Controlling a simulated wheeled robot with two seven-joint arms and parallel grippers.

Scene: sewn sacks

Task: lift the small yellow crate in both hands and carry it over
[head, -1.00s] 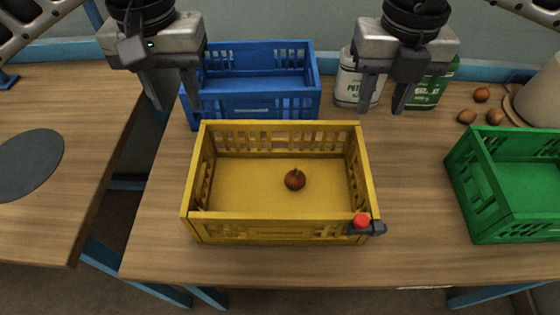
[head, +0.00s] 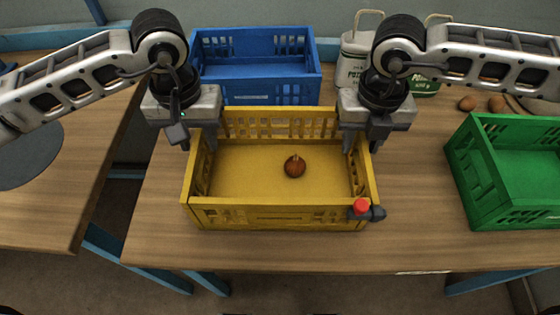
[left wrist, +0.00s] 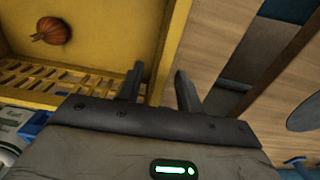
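The small yellow crate (head: 280,213) stands on the table with a round brown onion (head: 294,167) inside it. The onion also shows in the left wrist view (left wrist: 51,31). My left gripper (head: 201,142) is at the crate's left wall. In the left wrist view its fingers (left wrist: 158,88) are spread, one on each side of the wall (left wrist: 168,45), with a gap visible. My right gripper (head: 362,138) is at the right wall, its fingers apart around the rim; whether they touch it is unclear. A dark clip with a red knob (head: 361,206) sits at the crate's front right corner.
A blue crate (head: 258,90) stands close behind. A green crate (head: 510,197) is on the right. White-and-green canisters (head: 355,62) and several small brown round items (head: 467,104) are at the back right. A second table (head: 85,190) with a grey disc (head: 28,158) lies left across a gap.

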